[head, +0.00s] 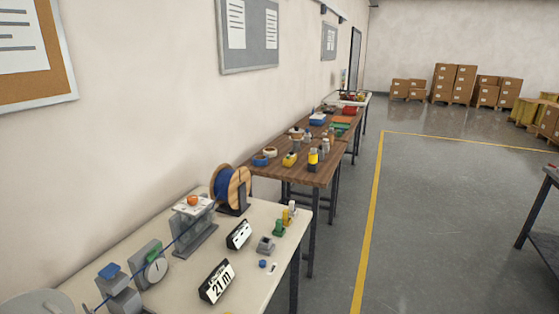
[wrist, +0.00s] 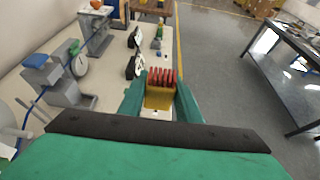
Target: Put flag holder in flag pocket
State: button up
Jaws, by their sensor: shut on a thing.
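My gripper (wrist: 160,98) shows in the wrist view, its two green fingers shut on a yellow block with red ridges on top. This block looks like the flag holder (wrist: 158,99). It is held in front of the near end of the cream table (wrist: 108,78); its height above the table I cannot tell. My gripper is not in the head view. I cannot surely make out the flag pocket; a small grey block (head: 265,245) with a recessed top sits near the right edge of the cream table and may be it.
The cream table also bears a black "21 m" sign (head: 217,282), a second sign (head: 238,235), a blue spool (head: 231,188), a dial gauge (head: 155,269) and a green piece (head: 278,228). A wooden table (head: 325,176) stands beyond. The floor at right is clear up to a dark table (wrist: 290,62).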

jog(key=w+d+f, duration=0.4)
jog(key=d+f, duration=0.3)
jog(key=f, duration=0.3)
jog(key=w+d+f, duration=0.5)
jog(key=d+f, duration=0.3)
jog(key=f, duration=0.3)
jog(key=w+d+f+n+y, duration=0.1)
jog(key=w+d+f, duration=0.3)
jog(key=d+f, duration=0.4)
notch_tip(320, 180, down, 2)
jog(key=shift+w+d+f, duration=0.15)
jog(key=shift+w+d, duration=0.1)
jog(key=shift+w, duration=0.15)
jog(key=shift+w+r+t, duration=0.3)
jog(key=shift+r, duration=0.05)
jog(key=shift+d, duration=0.1)
